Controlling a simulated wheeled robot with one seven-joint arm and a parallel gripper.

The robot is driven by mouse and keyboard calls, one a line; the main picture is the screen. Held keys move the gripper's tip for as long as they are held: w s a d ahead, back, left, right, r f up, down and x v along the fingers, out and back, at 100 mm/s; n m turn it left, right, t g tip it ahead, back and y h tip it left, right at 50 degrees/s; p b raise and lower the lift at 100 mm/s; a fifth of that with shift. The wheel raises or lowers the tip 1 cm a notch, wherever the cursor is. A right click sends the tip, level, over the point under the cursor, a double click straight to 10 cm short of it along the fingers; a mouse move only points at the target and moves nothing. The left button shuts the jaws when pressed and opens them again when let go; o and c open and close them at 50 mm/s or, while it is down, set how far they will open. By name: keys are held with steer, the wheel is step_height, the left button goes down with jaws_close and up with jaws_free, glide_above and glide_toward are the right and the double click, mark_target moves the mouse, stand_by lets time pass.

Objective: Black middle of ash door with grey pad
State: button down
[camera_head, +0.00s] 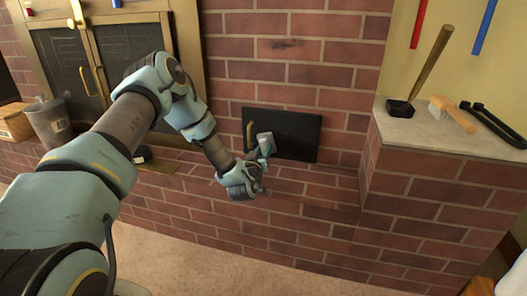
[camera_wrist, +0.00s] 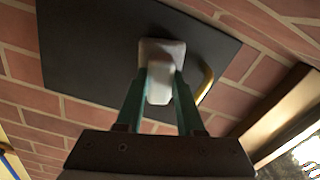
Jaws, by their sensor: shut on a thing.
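The black ash door (camera_head: 298,136) is a flat dark panel set in the brick wall, with a brass handle (camera_head: 250,135) at its left side in the head view. In the wrist view the door (camera_wrist: 90,55) fills the upper middle and the handle (camera_wrist: 206,84) is right of the pad. My gripper (camera_head: 261,153) is shut on the light grey pad (camera_head: 265,138), in front of the door's left part, close to the handle. The pad (camera_wrist: 163,50) lies over the dark panel in the wrist view; whether it touches is unclear.
A stone ledge (camera_head: 400,128) at the right holds a black-headed tool (camera_head: 400,107), a brush (camera_head: 452,112) and black tongs (camera_head: 492,124). A brass-framed fireplace door (camera_head: 130,50) stands at the left, with a container (camera_head: 50,122) beside it. The carpet is clear.

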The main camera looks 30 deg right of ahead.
steer(key=shift+w+d, duration=0.45)
steer(key=shift+w, duration=0.05)
steer(key=shift+s+d, duration=0.1)
steer(key=shift+s, duration=0.05)
